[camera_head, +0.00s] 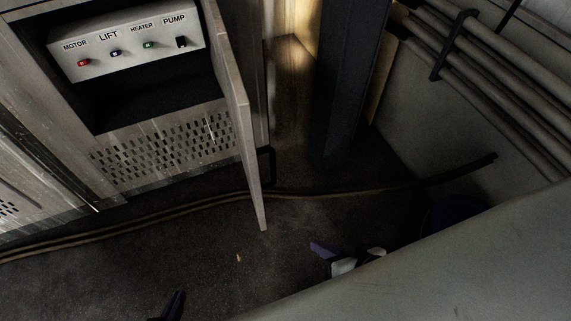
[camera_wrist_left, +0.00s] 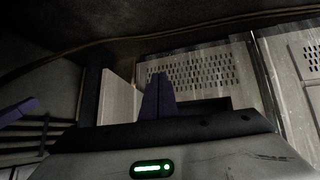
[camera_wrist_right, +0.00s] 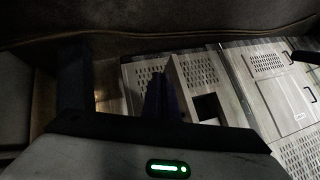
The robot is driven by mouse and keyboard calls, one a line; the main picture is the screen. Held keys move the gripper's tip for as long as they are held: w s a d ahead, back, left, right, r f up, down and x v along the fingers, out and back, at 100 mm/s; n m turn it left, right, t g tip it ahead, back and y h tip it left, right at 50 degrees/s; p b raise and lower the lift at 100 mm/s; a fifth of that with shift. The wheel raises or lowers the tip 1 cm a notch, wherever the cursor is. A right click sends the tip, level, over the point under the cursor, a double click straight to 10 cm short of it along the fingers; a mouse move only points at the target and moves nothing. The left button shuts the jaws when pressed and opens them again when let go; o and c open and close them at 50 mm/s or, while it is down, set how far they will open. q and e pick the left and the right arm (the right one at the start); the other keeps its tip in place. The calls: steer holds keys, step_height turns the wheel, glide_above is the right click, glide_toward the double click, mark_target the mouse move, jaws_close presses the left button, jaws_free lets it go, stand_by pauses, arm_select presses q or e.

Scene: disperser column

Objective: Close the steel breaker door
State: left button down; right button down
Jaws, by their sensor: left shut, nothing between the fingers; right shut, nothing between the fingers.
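The steel breaker door (camera_head: 244,130) stands open in the head view, swung out from the right side of its cabinet and seen nearly edge-on. The cabinet opening shows a control box (camera_head: 125,43) with labelled MOTOR, LIFT, HEATER and PUMP controls. My left gripper (camera_head: 174,304) is shut and empty at the bottom edge, left of the door and apart from it. Its closed purple fingers show in the left wrist view (camera_wrist_left: 157,96). My right gripper (camera_head: 320,248) is to the right of the door's lower corner, apart from it. Its fingers are shut and empty in the right wrist view (camera_wrist_right: 160,97).
A dark post (camera_head: 345,85) stands right of the door. Pipes (camera_head: 490,75) run along the wall at upper right. A cable (camera_head: 140,219) lies across the floor below the cabinet. The dark floor between my grippers is mostly clear.

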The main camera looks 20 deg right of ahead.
steer(key=w+d+r+m+t+y+b, duration=0.5)
steer(key=w+d+r+m+t+b, duration=0.2)
steer(key=r+m+b, duration=0.35)
steer(key=w+a+p, duration=0.3)
steer(key=w+a, duration=0.6)
steer(key=shift+w+r+y, duration=0.2)
steer(key=shift+r+y, duration=0.1)
steer(key=shift+r, duration=0.1)
